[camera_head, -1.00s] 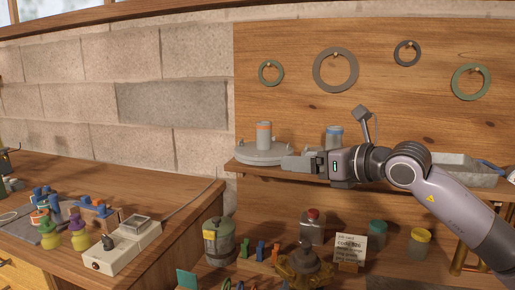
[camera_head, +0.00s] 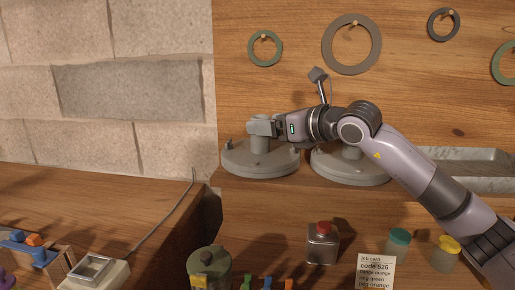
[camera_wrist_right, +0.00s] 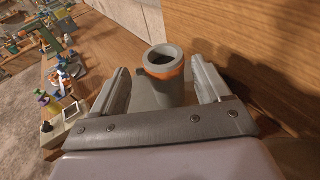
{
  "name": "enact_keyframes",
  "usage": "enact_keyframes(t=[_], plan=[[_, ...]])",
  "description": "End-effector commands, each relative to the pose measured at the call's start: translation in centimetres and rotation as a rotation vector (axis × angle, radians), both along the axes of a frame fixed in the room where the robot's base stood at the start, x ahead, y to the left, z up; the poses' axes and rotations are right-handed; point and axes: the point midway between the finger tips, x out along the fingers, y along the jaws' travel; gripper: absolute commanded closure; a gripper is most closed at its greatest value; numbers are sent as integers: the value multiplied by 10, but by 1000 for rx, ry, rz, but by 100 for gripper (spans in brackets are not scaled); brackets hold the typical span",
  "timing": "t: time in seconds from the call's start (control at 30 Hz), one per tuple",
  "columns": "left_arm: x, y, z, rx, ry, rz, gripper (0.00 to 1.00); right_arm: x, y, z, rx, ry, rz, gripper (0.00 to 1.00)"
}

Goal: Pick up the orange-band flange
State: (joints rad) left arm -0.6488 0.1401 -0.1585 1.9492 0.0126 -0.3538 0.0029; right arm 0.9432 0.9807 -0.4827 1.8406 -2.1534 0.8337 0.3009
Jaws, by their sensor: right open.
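The orange-band flange is a grey disc (camera_head: 258,162) with an upright neck, at the left end of the wooden shelf. Its neck (camera_wrist_right: 163,88) shows in the right wrist view, hollow at the top with an orange band below the rim. My right gripper (camera_head: 264,126) is at the top of this neck, its jaws hiding the band in the head view. The right wrist view shows the jaws open, one finger on each side of the neck, with gaps visible. A second grey flange (camera_head: 350,170) stands to the right, its neck mostly behind my arm. My left gripper is out of view.
Rings hang on the board behind, including a large grey one (camera_head: 352,44). A grey tray (camera_head: 470,168) lies right on the shelf. Below are a red-capped container (camera_head: 322,243), teal and yellow-lidded jars, a job card (camera_head: 376,273) and a lidded pot (camera_head: 210,272).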

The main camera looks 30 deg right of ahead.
Motion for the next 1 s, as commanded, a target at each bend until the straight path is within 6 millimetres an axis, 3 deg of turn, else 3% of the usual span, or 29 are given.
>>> enact_keyframes(t=[0.4,0.73,0.97,1.0], plan=[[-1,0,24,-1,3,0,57,47,11,-7,2,2,1,23],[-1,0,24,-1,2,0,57,52,12,-10,0,0,1,23],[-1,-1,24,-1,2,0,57,52,12,-10,0,1,1,98],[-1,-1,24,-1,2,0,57,52,12,-10,0,1,1,100]])
